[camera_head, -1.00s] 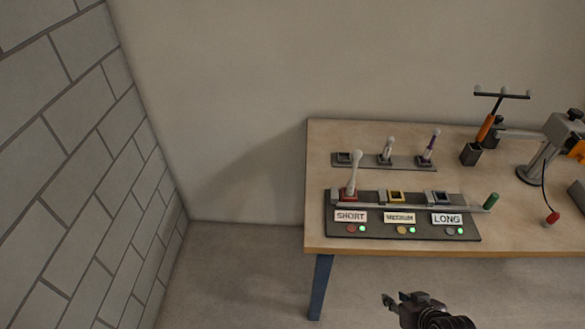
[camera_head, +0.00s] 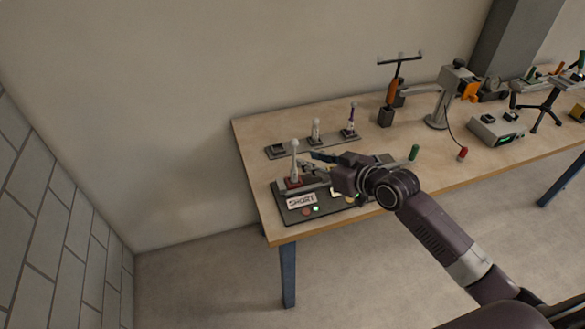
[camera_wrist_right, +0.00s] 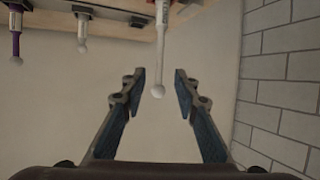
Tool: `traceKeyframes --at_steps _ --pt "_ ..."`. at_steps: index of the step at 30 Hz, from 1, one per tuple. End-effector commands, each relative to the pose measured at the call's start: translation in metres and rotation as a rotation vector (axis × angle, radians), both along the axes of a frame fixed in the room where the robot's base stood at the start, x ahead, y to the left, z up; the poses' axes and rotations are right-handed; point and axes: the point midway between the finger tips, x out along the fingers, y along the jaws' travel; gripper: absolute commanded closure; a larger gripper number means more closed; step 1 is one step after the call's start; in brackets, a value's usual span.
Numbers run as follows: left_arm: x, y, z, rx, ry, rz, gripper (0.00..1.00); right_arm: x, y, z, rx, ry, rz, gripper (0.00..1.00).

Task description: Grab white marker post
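The white marker post (camera_head: 294,162) stands upright with a ball top in the red socket (camera_head: 293,183) at the SHORT slot of the dark panel (camera_head: 294,216). My right gripper (camera_head: 312,164) is open just right of the post, its fingers pointing toward it. In the right wrist view, the post (camera_wrist_right: 160,45) hangs upside down, its ball end between the two open fingertips (camera_wrist_right: 159,80). The fingers show gaps on both sides and do not hold it. My gripper and arm hide the MEDIUM and LONG part of the panel. My left gripper is not in view.
A rack (camera_head: 285,149) behind holds a pale post (camera_head: 315,131) and a purple-banded post (camera_head: 351,121). A green-handled piece (camera_head: 413,153) lies right of my gripper. An orange-handled tool (camera_head: 391,93) and a lamp-like stand (camera_head: 440,108) are further right.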

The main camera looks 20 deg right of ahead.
Motion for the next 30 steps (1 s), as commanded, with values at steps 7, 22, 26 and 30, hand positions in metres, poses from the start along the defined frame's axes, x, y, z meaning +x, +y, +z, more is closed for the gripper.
traceKeyframes --at_steps 7,22,26,30 --pt "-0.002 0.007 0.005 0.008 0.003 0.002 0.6 0.021 0.01 -0.007 0.003 0.0 0.0 0.72" --pt "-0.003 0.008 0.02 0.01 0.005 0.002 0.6 0.065 0.026 -0.023 0.002 0.002 0.0 0.72" --pt "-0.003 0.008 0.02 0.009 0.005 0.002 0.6 0.066 0.026 -0.025 0.0 0.002 0.001 0.72" --pt "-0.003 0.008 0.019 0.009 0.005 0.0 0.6 0.066 0.026 -0.025 0.0 0.002 0.001 0.72"
